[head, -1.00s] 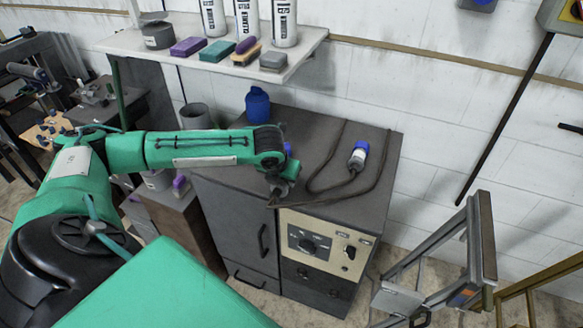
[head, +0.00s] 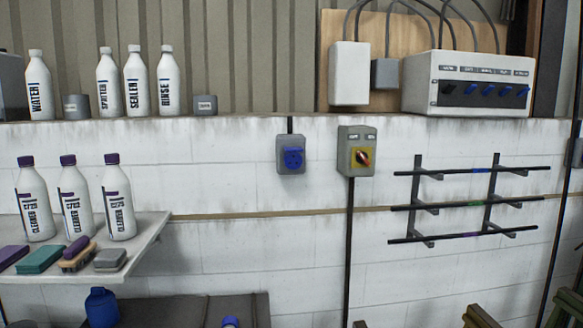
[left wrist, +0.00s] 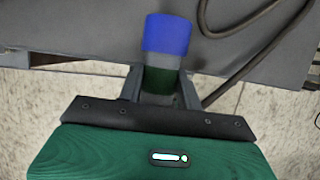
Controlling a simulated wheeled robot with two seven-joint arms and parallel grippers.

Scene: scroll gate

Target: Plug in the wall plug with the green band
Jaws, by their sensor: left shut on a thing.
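In the left wrist view my left gripper (left wrist: 162,85) is shut on a plug (left wrist: 166,34). The plug has a blue end, a grey middle and a dark green band between the fingers. The blue end points away from the gripper. A grey wall box with a round blue socket (head: 292,158) is mounted on the white wall in the head view. Neither gripper shows in the head view.
A grey switch box with a yellow-and-red knob (head: 362,157) is right of the socket. A shelf (head: 150,232) with bottles and brushes juts out at left. A rack of bars (head: 470,205) hangs at right. A dark cable (left wrist: 265,45) runs beside the held plug.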

